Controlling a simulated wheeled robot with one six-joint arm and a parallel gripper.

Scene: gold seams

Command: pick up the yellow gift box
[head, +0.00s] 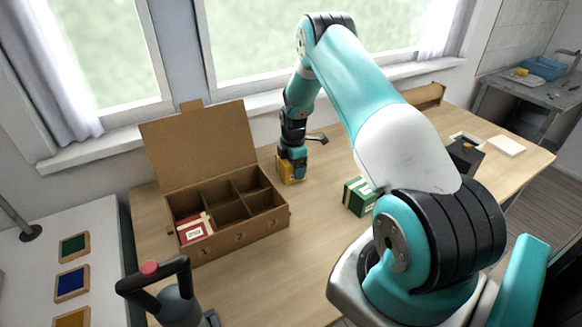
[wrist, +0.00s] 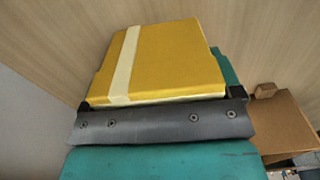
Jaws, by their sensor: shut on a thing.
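The yellow gift box (head: 291,171) is at the end of my arm in the head view, over the wooden table just right of the cardboard box. In the wrist view the yellow gift box (wrist: 165,62) fills the middle, with a pale ribbon band across its left part. My gripper (head: 291,158) is shut on it from above; its dark jaw bar also shows in the wrist view (wrist: 165,120). My gripper hides the top of the box in the head view. I cannot tell whether the box touches the table.
The open cardboard box (head: 238,238) has several compartments; a red gift box (head: 194,229) lies in its front-left one. A green gift box (head: 359,195) stands right of my gripper. A black box (head: 465,155) is farther right. The table (head: 315,235) is clear in front.

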